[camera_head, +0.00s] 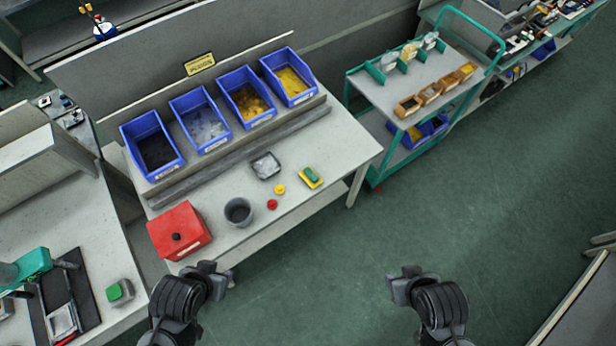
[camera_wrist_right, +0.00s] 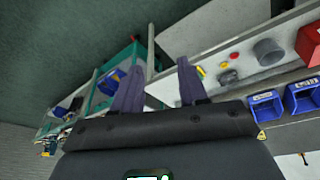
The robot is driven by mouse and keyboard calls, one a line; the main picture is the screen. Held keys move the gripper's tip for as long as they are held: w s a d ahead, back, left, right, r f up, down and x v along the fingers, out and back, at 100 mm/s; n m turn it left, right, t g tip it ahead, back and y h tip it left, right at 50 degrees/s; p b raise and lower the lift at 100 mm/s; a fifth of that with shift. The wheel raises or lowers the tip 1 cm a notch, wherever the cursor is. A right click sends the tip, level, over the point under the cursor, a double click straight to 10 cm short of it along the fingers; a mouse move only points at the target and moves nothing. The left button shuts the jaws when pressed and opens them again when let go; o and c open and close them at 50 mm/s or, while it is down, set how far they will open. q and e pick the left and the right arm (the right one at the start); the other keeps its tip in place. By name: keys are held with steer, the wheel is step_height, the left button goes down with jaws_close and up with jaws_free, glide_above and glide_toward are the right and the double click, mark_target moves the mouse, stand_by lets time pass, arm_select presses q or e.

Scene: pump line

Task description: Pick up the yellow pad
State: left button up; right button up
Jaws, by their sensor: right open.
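A small yellow block (camera_head: 311,178) with a green top lies on the grey workbench (camera_head: 335,150), right of a shallow grey tray. A small round yellow piece (camera_head: 279,189) lies left of it and a round red piece (camera_head: 272,204) below that. I cannot tell for certain which yellow thing is the pad. My right gripper (camera_head: 398,286) is over the floor, right of and apart from the bench. In the right wrist view its two fingers (camera_wrist_right: 160,88) stand apart with nothing between them. My left gripper (camera_head: 222,276) is near the bench's front edge; its fingers are unclear.
The bench also holds a red box (camera_head: 180,230), a dark grey cup (camera_head: 238,211), the grey tray (camera_head: 266,165) and a row of several blue bins (camera_head: 201,119) at the back. A green-framed cart (camera_head: 372,92) stands right. Floor between is clear.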

stand_by(0.5)
steer(key=o, duration=0.9)
steer(key=shift+w+r, duration=0.1)
steer(key=shift+w, duration=0.05)
